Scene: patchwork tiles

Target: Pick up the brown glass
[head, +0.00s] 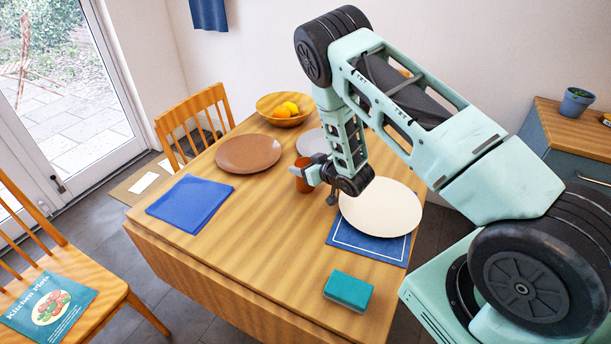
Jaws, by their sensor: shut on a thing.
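The brown glass (303,183) is a small reddish-brown tumbler on the wooden table (240,240), near the table's middle. My gripper (308,173) reaches it from the right and is shut on it, with a finger across its side. The glass looks upright. My gripper hides part of it, and I cannot tell whether its base touches the table.
A brown plate (248,153), blue napkin (190,203), fruit bowl (283,119) and grey plate (312,142) lie around the glass. A cream plate (381,212) sits on a blue mat (352,242) to the right. A teal sponge (348,290) lies in front.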

